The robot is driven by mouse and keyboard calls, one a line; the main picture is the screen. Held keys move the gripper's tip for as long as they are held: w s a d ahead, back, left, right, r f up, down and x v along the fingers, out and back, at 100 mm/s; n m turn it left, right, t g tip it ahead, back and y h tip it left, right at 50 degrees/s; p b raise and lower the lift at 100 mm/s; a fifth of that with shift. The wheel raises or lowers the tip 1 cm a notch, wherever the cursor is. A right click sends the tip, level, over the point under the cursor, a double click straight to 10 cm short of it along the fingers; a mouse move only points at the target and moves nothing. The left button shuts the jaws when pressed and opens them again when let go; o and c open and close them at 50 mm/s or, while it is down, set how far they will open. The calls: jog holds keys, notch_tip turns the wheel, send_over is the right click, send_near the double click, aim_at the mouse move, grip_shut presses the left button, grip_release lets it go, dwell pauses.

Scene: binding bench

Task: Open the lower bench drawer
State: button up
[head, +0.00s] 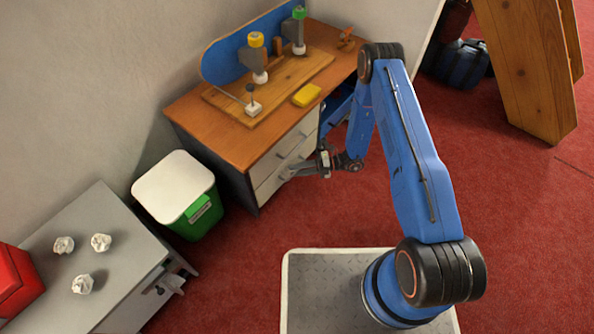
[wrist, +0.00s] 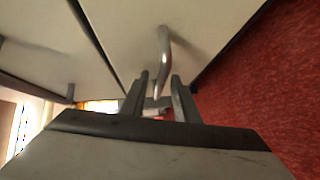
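The lower drawer (head: 267,186) is a pale front at the bottom of the wooden bench's drawer stack, and it looks closed. In the wrist view the lower drawer front (wrist: 125,28) fills the upper middle, with a curved metal handle (wrist: 164,55) standing out from it. My gripper (head: 291,172) is at the lower drawer front in the head view. In the wrist view my gripper (wrist: 160,85) is open, its two fingers on either side of the handle's near end, with gaps visible. The gripper hides part of the drawer front in the head view.
The upper drawer (head: 296,137) sits just above. A white-lidded green bin (head: 175,188) stands left of the bench. A grey cabinet (head: 130,250) with crumpled paper is at the lower left. Red carpet (head: 240,250) in front of the drawers is clear.

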grip_shut()
jog(key=shift+d, duration=0.15)
jog(key=s+d, duration=1.5)
jog(key=d, duration=0.4)
jog(key=shift+d, duration=0.15)
grip_release()
jog(key=shift+d, duration=0.1)
jog(key=w+d+r, duration=0.2)
jog(key=d, duration=1.5)
jog(key=shift+r, duration=0.2)
